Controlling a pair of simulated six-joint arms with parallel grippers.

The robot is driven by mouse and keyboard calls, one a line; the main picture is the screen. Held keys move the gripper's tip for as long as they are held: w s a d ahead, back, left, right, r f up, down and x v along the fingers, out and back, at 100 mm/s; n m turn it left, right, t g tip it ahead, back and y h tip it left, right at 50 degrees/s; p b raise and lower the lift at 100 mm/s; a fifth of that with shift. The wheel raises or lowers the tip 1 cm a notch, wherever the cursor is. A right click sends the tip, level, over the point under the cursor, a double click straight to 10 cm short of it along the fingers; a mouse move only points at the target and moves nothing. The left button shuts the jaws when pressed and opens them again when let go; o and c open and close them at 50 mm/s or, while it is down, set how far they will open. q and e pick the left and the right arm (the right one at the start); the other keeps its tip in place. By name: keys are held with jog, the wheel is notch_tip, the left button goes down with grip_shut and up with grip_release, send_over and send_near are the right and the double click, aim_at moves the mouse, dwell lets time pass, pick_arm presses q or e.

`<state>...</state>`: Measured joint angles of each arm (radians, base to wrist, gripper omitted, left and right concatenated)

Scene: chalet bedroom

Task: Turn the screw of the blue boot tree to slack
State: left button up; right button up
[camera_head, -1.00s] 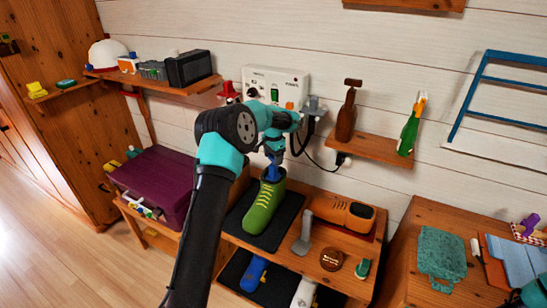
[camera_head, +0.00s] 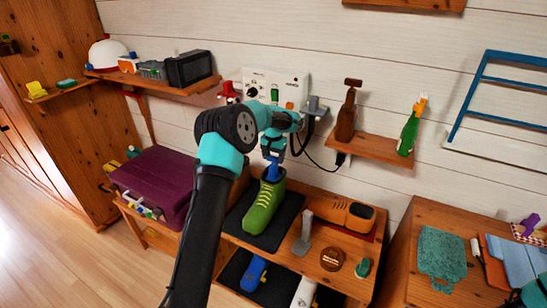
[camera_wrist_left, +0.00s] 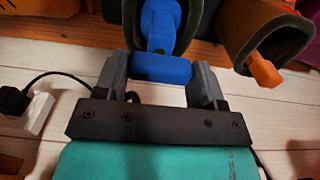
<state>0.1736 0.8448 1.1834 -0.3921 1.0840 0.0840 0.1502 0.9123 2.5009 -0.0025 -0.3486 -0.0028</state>
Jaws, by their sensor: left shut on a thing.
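The green boot (camera_head: 263,206) with yellow laces stands upright on a dark mat on the shelf. The blue boot tree (camera_head: 271,173) sticks up out of its opening, and it also shows in the left wrist view (camera_wrist_left: 161,28). Its screw, a blue crossbar (camera_wrist_left: 161,69), lies between the two grey fingers of my left gripper (camera_wrist_left: 160,80). The left gripper (camera_head: 273,155) is directly above the boot in the head view and is shut on the screw. The boot's inside is mostly hidden. My right gripper is not in view.
An orange shoe (camera_head: 358,215) stands right of the green boot; in the wrist view an orange knob (camera_wrist_left: 264,72) sticks out of a brown boot opening. A grey upright tool (camera_head: 303,232) stands close by. A white control box (camera_head: 290,88) with a cable is behind.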

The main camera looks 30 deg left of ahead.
aim_at(273, 157)
pick_arm(q)
jog(key=o, duration=0.9)
jog(key=shift+r, duration=0.1)
notch_tip(273, 157, up, 17)
jog(key=shift+r, duration=0.15)
dwell(0.5)
